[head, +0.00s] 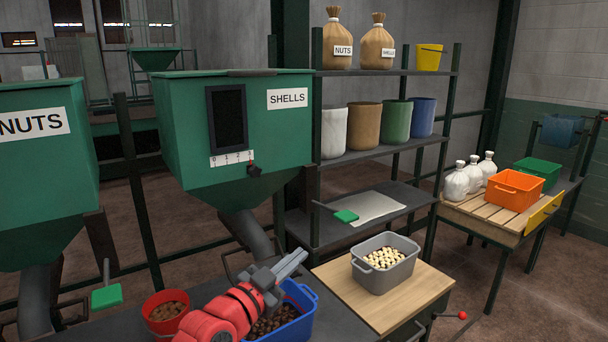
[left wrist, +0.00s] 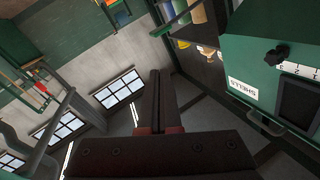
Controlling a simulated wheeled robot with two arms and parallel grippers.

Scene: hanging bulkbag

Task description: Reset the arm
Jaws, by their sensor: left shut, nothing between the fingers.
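My left gripper (head: 291,265) reaches in from the bottom of the head view, with a red arm behind it. It is over the blue bin (head: 300,318) of brown nuts, below the chute of the SHELLS hopper (head: 240,130). Its fingers are together with nothing between them. In the left wrist view the closed fingers (left wrist: 158,101) point up past the green SHELLS hopper (left wrist: 268,62), which stands at the right. My right gripper shows in neither view.
A red bucket (head: 166,311) of nuts stands left of my arm. A grey bin (head: 385,263) of pale pieces sits on a wooden board (head: 337,281). The NUTS hopper (head: 40,170) is at left. Shelves (head: 385,150) and a crate table (head: 480,213) stand at right.

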